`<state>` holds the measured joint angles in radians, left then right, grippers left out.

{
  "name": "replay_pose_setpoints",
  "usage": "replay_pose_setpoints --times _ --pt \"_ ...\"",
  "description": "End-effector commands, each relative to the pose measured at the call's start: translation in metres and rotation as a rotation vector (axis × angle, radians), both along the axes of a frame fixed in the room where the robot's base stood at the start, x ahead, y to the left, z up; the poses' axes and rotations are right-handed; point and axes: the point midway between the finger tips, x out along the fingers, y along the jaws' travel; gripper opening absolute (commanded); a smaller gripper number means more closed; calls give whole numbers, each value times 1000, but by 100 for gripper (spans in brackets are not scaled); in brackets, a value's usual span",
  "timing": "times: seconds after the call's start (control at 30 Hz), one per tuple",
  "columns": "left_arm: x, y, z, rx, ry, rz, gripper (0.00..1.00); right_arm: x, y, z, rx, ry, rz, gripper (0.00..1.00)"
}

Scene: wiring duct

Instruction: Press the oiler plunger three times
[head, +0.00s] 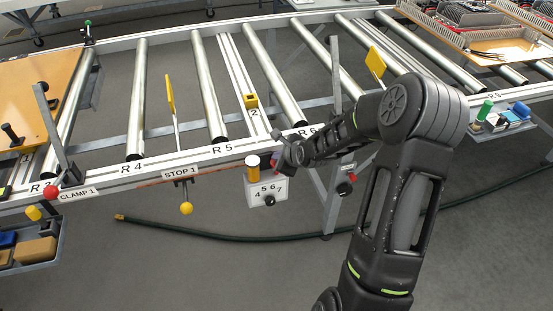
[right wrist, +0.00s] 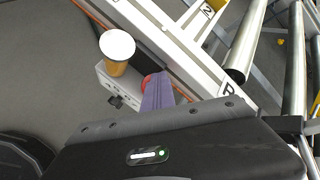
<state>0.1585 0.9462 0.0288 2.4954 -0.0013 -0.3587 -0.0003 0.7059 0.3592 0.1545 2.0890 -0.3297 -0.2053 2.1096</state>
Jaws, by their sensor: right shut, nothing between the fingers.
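The oiler is a pale box (head: 267,190) marked 4 5 6 7, fixed to the front rail below R5 and R6. An amber reservoir (head: 252,170) with a white cap stands on its left part; the cap (right wrist: 117,45) shows clearly in the right wrist view. A red plunger knob (right wrist: 148,82) sits beside the reservoir, partly hidden by my finger. My right gripper (head: 284,156) is shut and empty, just right of and above the oiler. Its purple fingers (right wrist: 157,92) overlap the red knob in the right wrist view; I cannot tell whether they touch it. My left gripper is not in view.
The roller conveyor rail (head: 218,152) runs behind the oiler. A yellow STOP 1 knob (head: 186,208) and a red CLAMP 1 knob (head: 51,191) are to the left. Another dark knob (head: 344,188) is at the right. A hose (head: 215,236) lies on the floor.

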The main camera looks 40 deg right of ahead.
Motion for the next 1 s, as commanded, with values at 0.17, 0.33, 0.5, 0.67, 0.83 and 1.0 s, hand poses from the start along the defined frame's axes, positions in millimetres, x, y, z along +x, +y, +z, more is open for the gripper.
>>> replay_pose_setpoints --times 0.17,0.33,0.5,0.67,0.83,1.0 --pt "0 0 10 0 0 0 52 0 0 11 -1 1 1 0" --pt "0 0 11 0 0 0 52 0 0 12 -1 0 1 0" --pt "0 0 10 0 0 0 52 0 0 12 -1 0 1 0" --pt "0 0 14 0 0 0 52 0 0 16 -1 -1 0 0" --pt "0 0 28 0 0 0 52 0 0 32 -1 -1 -1 0" --pt "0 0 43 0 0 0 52 0 0 50 -1 -1 0 0"
